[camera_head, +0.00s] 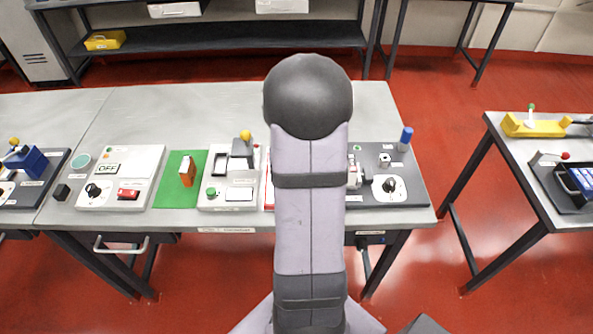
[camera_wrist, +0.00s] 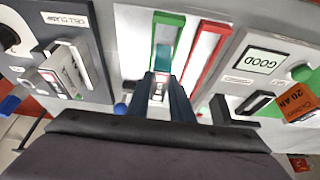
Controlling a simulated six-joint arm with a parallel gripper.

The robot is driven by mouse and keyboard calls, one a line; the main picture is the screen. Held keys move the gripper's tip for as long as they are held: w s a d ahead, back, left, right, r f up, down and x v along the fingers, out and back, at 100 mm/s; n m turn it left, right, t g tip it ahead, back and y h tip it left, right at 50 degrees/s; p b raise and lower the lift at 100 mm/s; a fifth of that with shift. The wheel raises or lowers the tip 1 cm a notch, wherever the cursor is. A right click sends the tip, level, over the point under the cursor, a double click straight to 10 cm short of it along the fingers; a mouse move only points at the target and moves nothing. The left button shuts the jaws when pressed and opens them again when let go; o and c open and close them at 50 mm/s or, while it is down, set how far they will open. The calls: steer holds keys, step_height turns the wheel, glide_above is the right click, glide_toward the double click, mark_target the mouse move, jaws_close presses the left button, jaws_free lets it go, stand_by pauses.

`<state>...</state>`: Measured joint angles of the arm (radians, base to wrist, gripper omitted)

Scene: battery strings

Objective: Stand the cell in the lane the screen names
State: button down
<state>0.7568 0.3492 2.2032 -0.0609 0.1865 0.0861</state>
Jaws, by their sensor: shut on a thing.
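My gripper (camera_wrist: 163,90) is shut on a teal cell (camera_wrist: 163,58), which shows between and just past the fingertips in the wrist view. The cell lines up with the green-edged lane (camera_wrist: 177,23). Whether it touches the lane floor I cannot tell. Beside it is the red-edged lane (camera_wrist: 212,50). The screen (camera_wrist: 262,60) reads GOOD. In the head view my own arm hides the gripper, the held cell and most of the lanes.
An orange cell (camera_head: 187,171) stands on a green mat (camera_head: 171,195); it also shows in the wrist view (camera_wrist: 298,103). The tester (camera_head: 245,177) with a green knob stands between mat and lanes. A dark dial panel (camera_head: 412,188) lies on the lanes' other side.

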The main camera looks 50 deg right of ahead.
steer(key=shift+f, duration=0.2)
stand_by(0.7)
steer(key=c, duration=1.5)
jaws_free()
steer(key=shift+b+v, duration=0.8)
steer(key=shift+v, duration=2.9)
steer(key=s+a+f+g+y, duration=0.2)
steer(key=s+a+f, duration=0.2)
steer(key=s+a, duration=0.2)
steer(key=a+n, duration=0.3)
steer(key=a, duration=0.4)
steer(key=a+n, duration=0.3)
steer(key=a, duration=0.4)
steer(key=s+a+n+g+y, duration=0.1)
steer(key=a+n, duration=0.2)
steer(key=a, duration=0.4)
steer(key=shift+a, duration=0.4)
